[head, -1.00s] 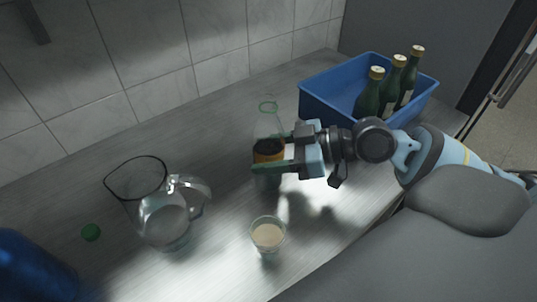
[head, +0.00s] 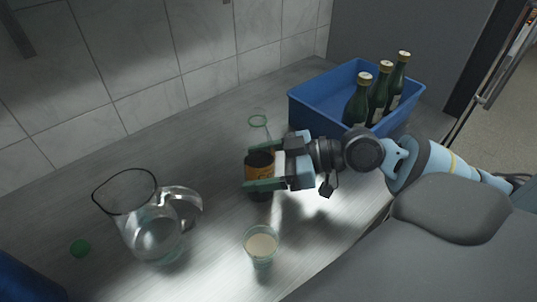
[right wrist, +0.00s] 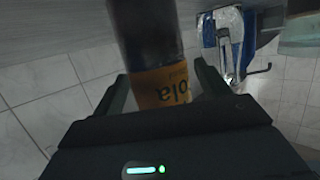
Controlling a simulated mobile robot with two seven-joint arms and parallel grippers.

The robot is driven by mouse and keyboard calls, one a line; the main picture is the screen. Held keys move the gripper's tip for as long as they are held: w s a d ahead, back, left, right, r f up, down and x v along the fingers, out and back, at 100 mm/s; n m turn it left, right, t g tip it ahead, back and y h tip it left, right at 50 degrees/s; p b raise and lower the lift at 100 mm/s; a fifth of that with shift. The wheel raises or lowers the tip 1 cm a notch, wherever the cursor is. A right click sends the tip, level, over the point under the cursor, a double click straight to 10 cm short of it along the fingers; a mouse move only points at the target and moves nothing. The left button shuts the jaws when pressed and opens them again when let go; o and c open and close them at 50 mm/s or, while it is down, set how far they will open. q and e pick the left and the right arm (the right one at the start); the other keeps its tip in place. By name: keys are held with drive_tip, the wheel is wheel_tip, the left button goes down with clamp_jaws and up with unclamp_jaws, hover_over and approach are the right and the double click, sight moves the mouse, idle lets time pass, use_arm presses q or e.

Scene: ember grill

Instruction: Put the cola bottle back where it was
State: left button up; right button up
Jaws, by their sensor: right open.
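The cola bottle (head: 260,162), dark with an orange label, appears to stand on the grey counter, left of the blue crate. My right gripper (head: 258,168) is open, with one finger on each side of the bottle. In the right wrist view the bottle (right wrist: 155,60) is between the spread fingers, its label lettering upside down. A gap shows beside the right finger there; contact on the left is unclear. The bottle's base is hard to see behind the near finger. My left gripper is not in view.
The blue crate (head: 310,120) holds green bottles (head: 378,95) at its right side. A glass with a pale drink (head: 261,246) stands in front of the gripper.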

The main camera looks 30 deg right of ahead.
drive_tip(key=shift+r, duration=0.2)
drive_tip(key=shift+s+d+f, duration=0.1)
drive_tip(key=shift+s+d, duration=0.1)
drive_tip(key=shift+d, duration=0.1)
drive_tip(key=shift+b+v, duration=0.3)
drive_tip(key=shift+v, duration=0.6)
drive_tip(key=shift+s+d, duration=0.2)
drive_tip(key=shift+s, duration=0.1)
drive_tip(key=shift+s+d+r, duration=0.25)
drive_tip(key=shift+d+r, duration=0.1)
drive_tip(key=shift+d, duration=0.15)
use_arm(q)
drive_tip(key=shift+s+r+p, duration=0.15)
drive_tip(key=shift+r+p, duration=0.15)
drive_tip(key=shift+p, duration=0.25)
use_arm(e)
drive_tip(key=v, duration=0.7)
drive_tip(key=shift+s+d+r, duration=0.15)
drive_tip(key=shift+d+r, duration=0.05)
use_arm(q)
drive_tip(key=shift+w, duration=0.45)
